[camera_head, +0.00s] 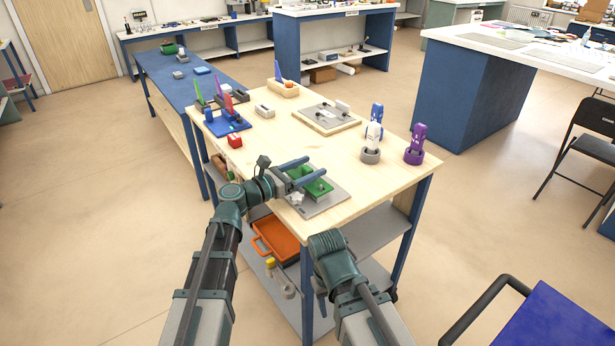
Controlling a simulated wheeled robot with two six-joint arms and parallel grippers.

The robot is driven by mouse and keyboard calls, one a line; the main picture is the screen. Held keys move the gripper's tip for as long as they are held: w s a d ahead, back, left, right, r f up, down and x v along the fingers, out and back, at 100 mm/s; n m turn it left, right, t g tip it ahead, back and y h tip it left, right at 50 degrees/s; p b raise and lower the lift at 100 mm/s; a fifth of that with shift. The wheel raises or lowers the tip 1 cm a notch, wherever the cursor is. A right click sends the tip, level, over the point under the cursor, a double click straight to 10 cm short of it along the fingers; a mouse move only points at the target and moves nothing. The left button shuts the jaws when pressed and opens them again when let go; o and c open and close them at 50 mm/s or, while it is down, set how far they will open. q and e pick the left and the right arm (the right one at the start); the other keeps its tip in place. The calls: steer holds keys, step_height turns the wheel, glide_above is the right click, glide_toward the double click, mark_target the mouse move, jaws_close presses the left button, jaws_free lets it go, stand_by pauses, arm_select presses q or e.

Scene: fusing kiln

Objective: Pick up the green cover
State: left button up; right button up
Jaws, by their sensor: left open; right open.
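A green cover (319,188) lies on a grey plate (331,201) near the front of the wooden worktable. My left gripper (307,169) is just above and beside the cover, its two blue fingers spread apart with nothing held between them. One finger partly hides the cover and its surroundings; I cannot tell if they touch. Another green piece shows behind the fingers on the plate. My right gripper (322,303) hangs low in front of the table, below the tabletop and mostly hidden by my own arm.
An orange tray (278,240) lies on the shelf below. The tabletop's middle is clear.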

mark_target(310, 167)
arm_select(q)
steer(key=x, duration=0.3)
steer(key=shift+w+d+r, duration=0.1)
steer(key=shift+d+r, duration=0.05)
steer(key=shift+d, duration=0.15)
jaws_close()
